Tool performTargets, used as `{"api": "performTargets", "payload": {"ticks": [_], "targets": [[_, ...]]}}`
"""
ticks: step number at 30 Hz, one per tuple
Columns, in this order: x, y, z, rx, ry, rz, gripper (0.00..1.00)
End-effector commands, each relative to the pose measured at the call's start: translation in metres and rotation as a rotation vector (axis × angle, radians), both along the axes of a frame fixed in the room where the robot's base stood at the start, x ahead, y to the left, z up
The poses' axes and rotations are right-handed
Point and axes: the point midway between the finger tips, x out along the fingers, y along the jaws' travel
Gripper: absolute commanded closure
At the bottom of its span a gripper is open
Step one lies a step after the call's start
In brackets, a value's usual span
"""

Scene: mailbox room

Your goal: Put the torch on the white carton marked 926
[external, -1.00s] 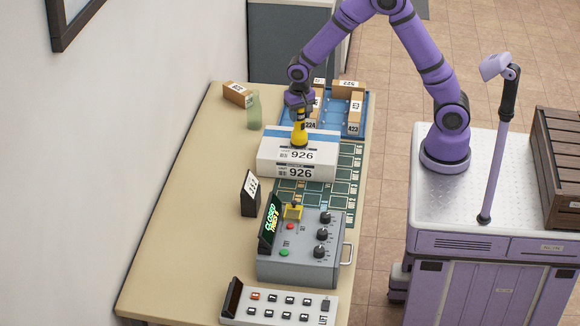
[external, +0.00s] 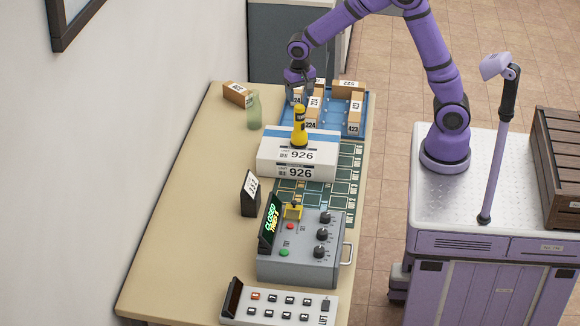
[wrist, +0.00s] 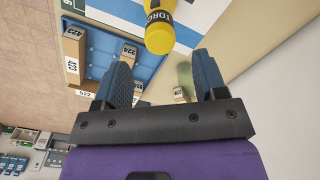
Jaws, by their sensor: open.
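The yellow and black torch (external: 299,128) stands upright on top of the white carton marked 926 (external: 268,155), which lies on the table with a blue band across its top. My gripper (external: 299,94) is behind and above the torch, apart from it, open and empty. In the wrist view the torch (wrist: 159,25) lies beyond the two spread blue fingertips (wrist: 160,75), with nothing between them.
A blue tray (external: 334,121) with several brown cartons is behind the white carton. A green bottle (external: 254,111) and a brown box (external: 238,95) stand at the back left. A grey control box (external: 300,262) is in front. The table's left side is clear.

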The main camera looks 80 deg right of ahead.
Motion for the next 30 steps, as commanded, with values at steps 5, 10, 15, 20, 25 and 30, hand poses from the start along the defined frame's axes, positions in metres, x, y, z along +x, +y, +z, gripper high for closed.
{"api": "performTargets", "payload": {"ticks": [5, 10, 15, 20, 25, 30], "targets": [[0.000, 0.000, 0.026, 0.000, -0.001, 0.000, 0.35], [-0.002, 0.000, 0.038, 0.000, -0.002, 0.004, 0.35], [-0.023, 0.002, 0.065, 0.003, -0.041, 0.071, 0.35], [-0.066, 0.006, 0.105, -0.001, -0.108, 0.202, 0.35], [-0.117, 0.010, 0.139, -0.018, -0.182, 0.352, 0.35], [-0.170, 0.014, 0.162, -0.050, -0.253, 0.500, 0.35]]}}
